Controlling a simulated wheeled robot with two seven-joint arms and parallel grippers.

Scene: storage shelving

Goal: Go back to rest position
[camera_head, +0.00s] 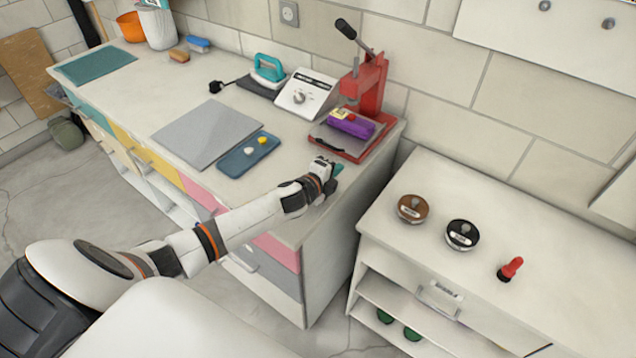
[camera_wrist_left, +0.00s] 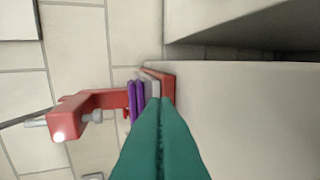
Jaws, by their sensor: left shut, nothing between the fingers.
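My left gripper (camera_head: 334,177) reaches out over the near right corner of the long white counter (camera_head: 283,207), in front of the red press. Its teal fingers (camera_wrist_left: 160,140) are together in the left wrist view, with nothing between them. The red press (camera_head: 368,82) has its lever up at the back right of the counter and also shows in the left wrist view (camera_wrist_left: 88,105). A purple folded item (camera_head: 351,124) lies on the press plate. My right gripper does not show in either view.
A grey mat (camera_head: 206,134) and a blue tray (camera_head: 248,157) lie left of my arm. A teal iron (camera_head: 269,68) and a white control box (camera_head: 305,95) stand behind. A lower white cabinet (camera_head: 560,256) on the right holds two round tins and a red-handled stamp.

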